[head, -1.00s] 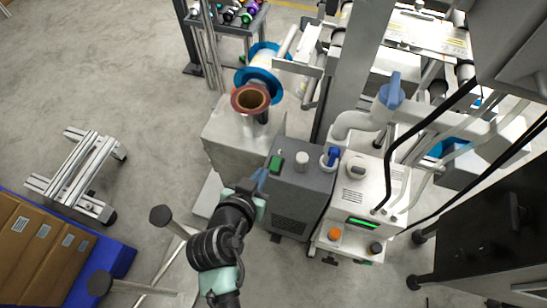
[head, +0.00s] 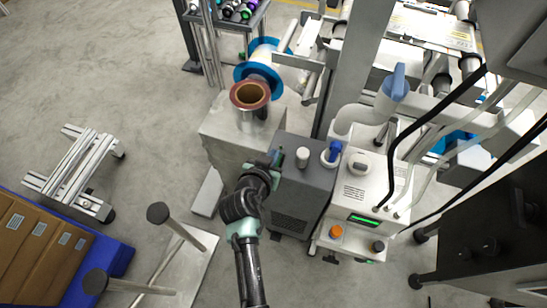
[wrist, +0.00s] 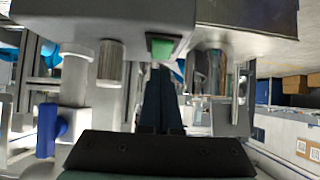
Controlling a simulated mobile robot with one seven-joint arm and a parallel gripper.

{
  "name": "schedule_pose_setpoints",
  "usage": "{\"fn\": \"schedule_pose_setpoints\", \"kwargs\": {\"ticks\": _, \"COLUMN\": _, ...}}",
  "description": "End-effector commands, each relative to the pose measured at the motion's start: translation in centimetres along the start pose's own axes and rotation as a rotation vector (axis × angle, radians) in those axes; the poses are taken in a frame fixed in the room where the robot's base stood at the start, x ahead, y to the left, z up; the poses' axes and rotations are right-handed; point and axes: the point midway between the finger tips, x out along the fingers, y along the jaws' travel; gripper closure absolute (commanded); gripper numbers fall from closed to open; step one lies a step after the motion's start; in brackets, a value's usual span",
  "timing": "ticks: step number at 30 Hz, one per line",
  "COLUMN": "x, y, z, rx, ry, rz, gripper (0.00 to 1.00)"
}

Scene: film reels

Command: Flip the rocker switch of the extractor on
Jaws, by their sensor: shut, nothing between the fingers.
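The dark grey cabinet (head: 301,190) stands in the middle of the head view, with a round silver knob (head: 302,155) and a blue-handled valve (head: 333,150) on top. I take it to be the extractor. Its green rocker switch (wrist: 162,47) shows in the wrist view, at the edge of the cabinet top. My gripper (head: 273,160) is at the cabinet's back left top corner and mostly hides the switch in the head view. In the wrist view, my gripper (wrist: 158,76) is shut and empty, its tips close to the switch. I cannot tell whether they touch it.
A white machine (head: 368,190) with a green display stands right of the cabinet. A metal block (head: 222,140) and a copper-coloured roll (head: 249,96) are behind and left. Black hoses (head: 392,150) hang on the right. Open floor (head: 100,90) lies to the left.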

Motion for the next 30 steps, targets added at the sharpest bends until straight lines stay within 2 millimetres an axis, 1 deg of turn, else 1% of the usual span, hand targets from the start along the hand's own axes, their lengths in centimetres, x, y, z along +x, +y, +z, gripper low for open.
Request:
{"fn": "schedule_pose_setpoints", "kwargs": {"ticks": 1, "x": 0.5, "y": 0.0, "z": 0.4, "rx": 0.0, "ry": 0.001, "rz": -0.001, "gripper": 1.0}}
{"fn": "schedule_pose_setpoints", "kwargs": {"ticks": 6, "x": 1.0, "y": 0.0, "z": 0.9, "rx": 0.0, "ry": 0.002, "rz": -0.001, "gripper": 1.0}}
{"fn": "schedule_pose_setpoints", "kwargs": {"ticks": 17, "x": 1.0, "y": -0.1, "z": 0.8, "rx": 0.0, "ry": -0.002, "rz": -0.001, "gripper": 1.0}}
{"fn": "schedule_pose_setpoints", "kwargs": {"ticks": 21, "x": 1.2, "y": -0.1, "z": 0.4, "rx": 0.001, "ry": -0.064, "rz": 0.001, "gripper": 1.0}}
{"fn": "schedule_pose_setpoints", "kwargs": {"ticks": 23, "x": 1.4, "y": 0.0, "z": 1.1, "rx": 0.0, "ry": -0.067, "rz": 0.0, "gripper": 1.0}}
{"fn": "schedule_pose_setpoints", "kwargs": {"ticks": 30, "x": 1.5, "y": 0.0, "z": 1.0, "rx": 0.0, "ry": -0.064, "rz": 0.001, "gripper": 1.0}}
